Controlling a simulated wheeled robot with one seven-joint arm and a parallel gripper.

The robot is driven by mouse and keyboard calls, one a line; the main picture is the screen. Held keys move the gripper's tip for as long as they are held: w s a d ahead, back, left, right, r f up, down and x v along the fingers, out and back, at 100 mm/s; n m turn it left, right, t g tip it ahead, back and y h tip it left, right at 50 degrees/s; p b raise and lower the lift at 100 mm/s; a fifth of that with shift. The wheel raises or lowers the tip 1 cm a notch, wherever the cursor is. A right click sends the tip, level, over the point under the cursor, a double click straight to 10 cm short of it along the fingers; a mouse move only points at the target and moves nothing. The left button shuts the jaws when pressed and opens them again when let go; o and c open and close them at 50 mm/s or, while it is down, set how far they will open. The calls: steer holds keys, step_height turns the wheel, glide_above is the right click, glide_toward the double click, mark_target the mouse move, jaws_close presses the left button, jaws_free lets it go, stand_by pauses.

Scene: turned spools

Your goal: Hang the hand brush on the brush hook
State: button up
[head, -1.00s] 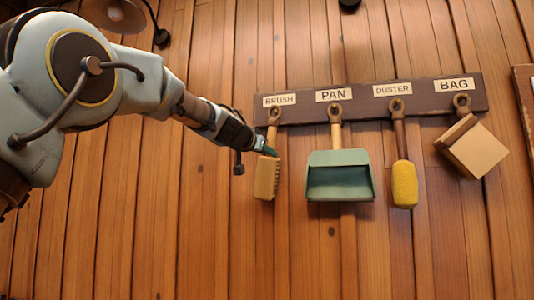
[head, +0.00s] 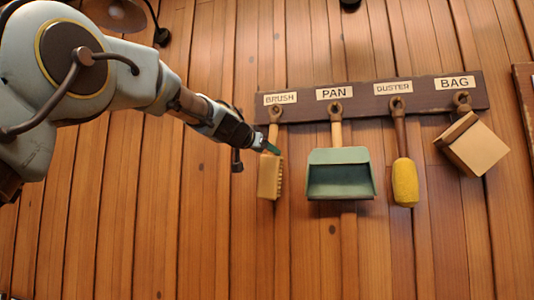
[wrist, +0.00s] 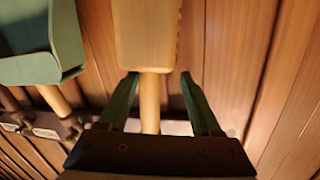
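The hand brush (head: 270,177), with a tan bristled head and a pale wooden handle, hangs head down from the brush hook (head: 274,113) under the BRUSH label (head: 281,98). My gripper (head: 272,149) is beside the handle, just above the brush head. In the wrist view, the green fingers of my gripper (wrist: 158,76) are spread on either side of the wooden handle, with a gap on each side. The brush head (wrist: 148,35) lies beyond the fingertips. The handle's hook end is hidden behind the gripper body in the wrist view.
A dark rack board (head: 365,103) carries PAN, DUSTER and BAG labels. A green dustpan (head: 340,175) hangs close right of the brush, then a yellow duster (head: 404,183) and a tan bag (head: 475,148). The plank wall below and left of the brush is clear.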

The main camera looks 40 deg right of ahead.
steer(key=f+b+v, duration=0.1)
steer(key=b+v, duration=0.3)
steer(key=v, duration=0.6)
steer(key=w+a+f+n+y, duration=0.3)
steer(key=w+a+f, duration=0.3)
steer(key=f, duration=0.4)
steer(key=w+a+f+n+y+p, duration=0.1)
steer(key=w+a+f+n+y, duration=0.15)
steer(key=a+f, duration=0.7)
steer(key=w+a+f+n+y, duration=0.2)
steer(key=w+a+f+y, duration=0.3)
steer(key=f, duration=0.6)
steer(key=s+a+f+n+g+y, duration=0.1)
steer(key=s+a+f+n, duration=0.15)
steer(key=a+f, duration=0.6)
steer(key=s+a+f+n+g+y, duration=0.1)
steer(key=s+a+f+n+y, duration=0.15)
steer(key=a+f, duration=0.6)
steer(key=s+a+f+n+g, duration=0.1)
steer(key=s+a+f, duration=0.2)
steer(key=s+a, duration=0.2)
steer(key=s+a+f+n+g+y+p, duration=0.1)
steer(key=s+a+f, duration=0.1)
steer(key=s+a, duration=0.4)
steer(key=shift+a+f+g+y, duration=0.3)
steer(key=shift+a+f+g, duration=0.1)
steer(key=shift+a, duration=0.6)
